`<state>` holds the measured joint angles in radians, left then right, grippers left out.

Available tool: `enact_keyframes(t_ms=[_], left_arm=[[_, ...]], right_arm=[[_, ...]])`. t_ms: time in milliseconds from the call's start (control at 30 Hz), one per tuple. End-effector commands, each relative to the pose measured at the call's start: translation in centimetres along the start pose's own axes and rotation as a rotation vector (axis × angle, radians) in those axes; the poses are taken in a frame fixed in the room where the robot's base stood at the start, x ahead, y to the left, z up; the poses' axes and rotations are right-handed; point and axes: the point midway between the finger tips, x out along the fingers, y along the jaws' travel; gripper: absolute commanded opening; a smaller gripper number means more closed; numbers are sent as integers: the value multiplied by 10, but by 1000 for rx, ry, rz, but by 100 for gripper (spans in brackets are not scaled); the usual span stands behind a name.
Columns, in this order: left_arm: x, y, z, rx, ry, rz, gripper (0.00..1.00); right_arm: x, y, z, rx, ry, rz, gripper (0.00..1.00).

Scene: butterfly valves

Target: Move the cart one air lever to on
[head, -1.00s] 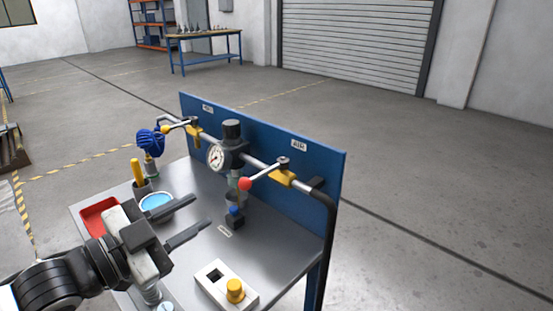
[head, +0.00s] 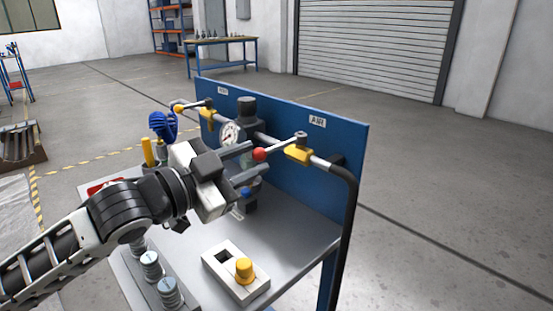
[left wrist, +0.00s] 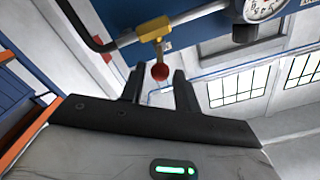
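The air lever is a light rod with a red ball knob (head: 260,154), set on a yellow valve body (head: 298,154) on the pipe under the "AIR" label (head: 317,122). The rod points left and out from the blue panel. My left gripper (head: 250,161) is open, its two dark fingers pointing at the red knob. In the left wrist view the red knob (left wrist: 160,72) shows between the fingertips, with a gap on both sides; contact cannot be told. My right gripper is in no view.
A second lever with a yellow knob (head: 178,108) is on the pipe further left. A round gauge (head: 230,133) and dark regulator (head: 247,112) stand between the levers. A white block with a yellow knob (head: 244,269) lies on the cart top. A blue-handled item (head: 160,124) stands at left.

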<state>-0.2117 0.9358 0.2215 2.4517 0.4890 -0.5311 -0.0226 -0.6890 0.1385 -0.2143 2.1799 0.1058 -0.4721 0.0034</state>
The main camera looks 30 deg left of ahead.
Motion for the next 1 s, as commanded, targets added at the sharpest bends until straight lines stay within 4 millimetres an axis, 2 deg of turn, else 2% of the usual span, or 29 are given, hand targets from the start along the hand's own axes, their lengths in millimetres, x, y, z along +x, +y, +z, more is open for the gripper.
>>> enact_keyframes(t_ms=[33, 300, 500, 900, 1000], left_arm=[[7, -3, -5, 1, 5, -4, 32], [43, -3, -5, 3, 4, -2, 32], [62, -2, -3, 1, 3, -1, 32], [68, 0, -3, 4, 2, 1, 32], [68, 0, -3, 4, 2, 1, 4]], right_arm=[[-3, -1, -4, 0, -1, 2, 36], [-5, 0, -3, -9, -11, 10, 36], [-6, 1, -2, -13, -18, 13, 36], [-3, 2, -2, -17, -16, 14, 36], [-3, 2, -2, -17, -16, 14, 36]])
